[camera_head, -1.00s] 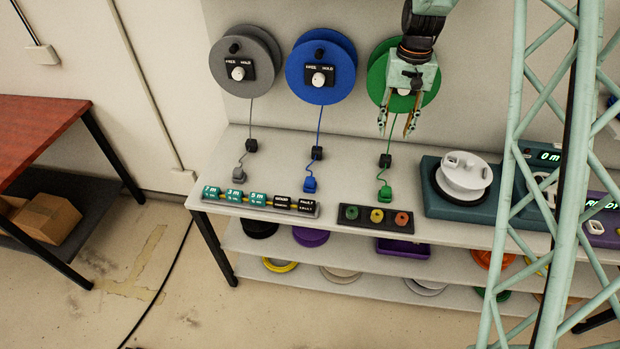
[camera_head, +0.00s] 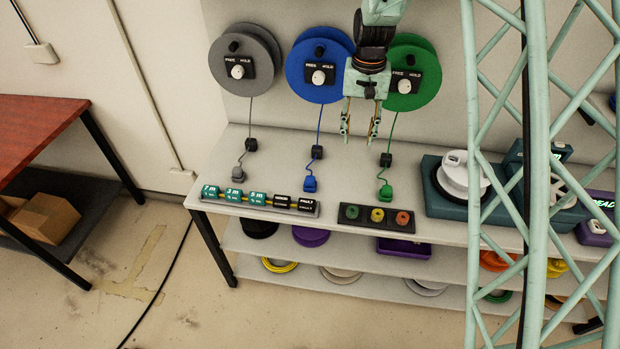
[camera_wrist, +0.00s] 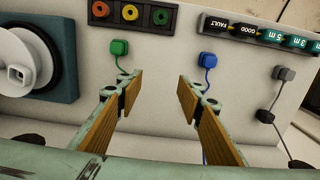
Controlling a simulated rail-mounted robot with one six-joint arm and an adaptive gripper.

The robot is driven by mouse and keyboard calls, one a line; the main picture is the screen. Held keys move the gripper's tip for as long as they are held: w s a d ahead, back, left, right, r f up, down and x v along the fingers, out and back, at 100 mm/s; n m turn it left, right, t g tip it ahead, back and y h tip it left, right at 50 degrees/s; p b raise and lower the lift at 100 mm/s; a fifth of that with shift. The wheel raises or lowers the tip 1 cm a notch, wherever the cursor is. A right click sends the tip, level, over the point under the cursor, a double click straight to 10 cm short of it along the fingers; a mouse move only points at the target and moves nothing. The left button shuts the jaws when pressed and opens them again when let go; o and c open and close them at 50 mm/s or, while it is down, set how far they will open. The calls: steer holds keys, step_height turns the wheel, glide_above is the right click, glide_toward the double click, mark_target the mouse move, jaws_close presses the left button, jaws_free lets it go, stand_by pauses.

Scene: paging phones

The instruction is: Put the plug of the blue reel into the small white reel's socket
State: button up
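The blue reel (camera_head: 320,66) hangs on the back panel between a grey and a green reel. Its blue cord runs down through a black block to the blue plug (camera_head: 310,184), which rests on the bench; the plug also shows in the wrist view (camera_wrist: 207,58). The small white reel (camera_head: 462,178) sits on a dark teal base at the right of the bench, and also at the left of the wrist view (camera_wrist: 20,68). A small opening shows on its top. My gripper (camera_head: 360,138) is open and empty, above the bench between the blue and green cords; its fingers fill the wrist view (camera_wrist: 154,92).
The grey plug (camera_head: 238,173) and green plug (camera_head: 385,192) lie either side of the blue one. A label strip (camera_head: 262,202) and a three-socket block (camera_head: 377,217) line the bench front. My lattice column crosses the right side of the head view.

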steer(key=b, duration=0.1)
glide_above(310, 179)
step_height(310, 179, down, 6)
steer(key=shift+w+f+b, duration=0.1)
steer(key=shift+f+b, duration=3.75)
steer(key=shift+f, duration=3.1)
steer(key=shift+c, duration=0.5)
steer(key=c, duration=0.6)
steer(key=shift+c, duration=0.4)
steer(key=shift+r, duration=0.15)
